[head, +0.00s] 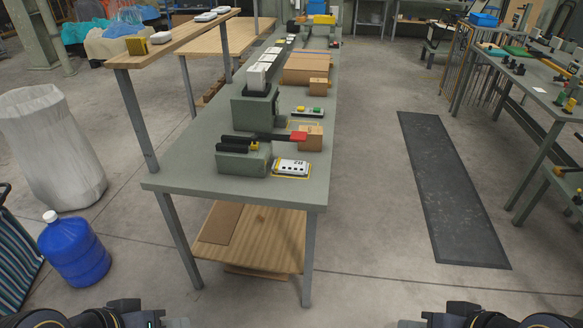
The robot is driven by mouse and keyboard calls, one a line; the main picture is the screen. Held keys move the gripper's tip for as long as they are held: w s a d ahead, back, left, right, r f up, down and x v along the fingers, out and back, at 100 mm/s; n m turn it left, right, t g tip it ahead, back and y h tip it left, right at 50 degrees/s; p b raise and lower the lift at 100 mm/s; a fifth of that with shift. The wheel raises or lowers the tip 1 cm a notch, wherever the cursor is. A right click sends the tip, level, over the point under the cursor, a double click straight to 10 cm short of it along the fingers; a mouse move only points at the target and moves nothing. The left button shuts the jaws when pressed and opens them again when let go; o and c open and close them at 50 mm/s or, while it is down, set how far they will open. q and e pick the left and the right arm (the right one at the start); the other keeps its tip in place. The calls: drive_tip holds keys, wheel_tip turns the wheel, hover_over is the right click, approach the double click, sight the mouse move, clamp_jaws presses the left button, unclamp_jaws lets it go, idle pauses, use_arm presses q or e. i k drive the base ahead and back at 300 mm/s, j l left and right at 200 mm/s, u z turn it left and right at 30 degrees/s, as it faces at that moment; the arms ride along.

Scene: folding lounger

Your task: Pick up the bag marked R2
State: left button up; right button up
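A small white pack (291,168) with dark print lies on a yellow-edged patch near the front right corner of the green workbench (190,177). Its print looks like it may include a 2 and an R, but it is too small to read surely. My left gripper (150,320) shows only in part at the bottom left edge, well short of the bench. My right gripper (440,321) shows only in part at the bottom right edge. Both are far from the pack, and their fingers cannot be made out.
A green machine block with a dark bar and red end (298,137) stands beside the pack, with a cardboard box (312,139) behind. A blue jug (73,250) and white sack (48,145) stand left. Floor right of the bench is clear around a dark mat (450,188).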

sight(293, 166)
drive_tip(key=i+j, duration=0.2)
drive_tip(key=i, duration=0.2)
drive_tip(key=i+j+u, duration=0.1)
drive_tip(key=i, duration=0.3)
drive_tip(key=i+j, duration=0.25)
drive_tip(key=i, duration=0.2)
drive_tip(key=i+j, duration=0.2)
drive_tip(key=i, duration=0.2)
drive_tip(key=u, duration=0.05)
